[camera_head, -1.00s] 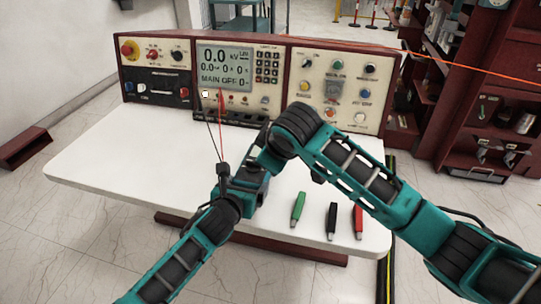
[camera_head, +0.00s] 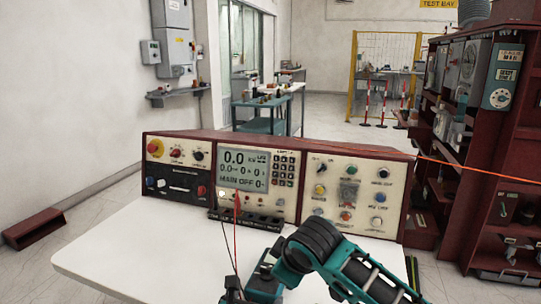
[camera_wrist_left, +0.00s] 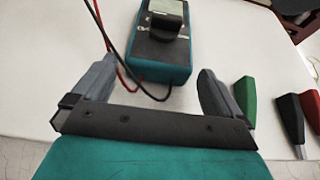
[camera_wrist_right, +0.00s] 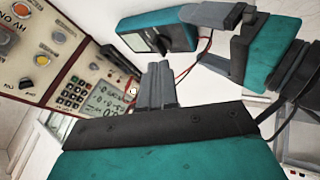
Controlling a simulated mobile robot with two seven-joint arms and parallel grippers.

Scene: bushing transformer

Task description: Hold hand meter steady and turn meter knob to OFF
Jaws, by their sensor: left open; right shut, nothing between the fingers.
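The hand meter, a teal box with a black face, a screen and a large black knob (camera_wrist_left: 165,22), shows in the left wrist view (camera_wrist_left: 158,60). It lies ahead of my open left gripper (camera_wrist_left: 158,74), whose fingers stand apart on either side of its near end. My right gripper (camera_wrist_right: 158,72) is shut and empty, apart from the meter in the picture. The knob's pointer setting is too small to read.
A test console (camera_head: 275,185) stands at the table's back. Red and black leads (camera_wrist_left: 112,60) run beside the meter. Green (camera_wrist_left: 245,98), black (camera_wrist_left: 291,115) and red (camera_wrist_left: 314,105) clips lie to its right. The white table (camera_head: 130,250) is clear at left.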

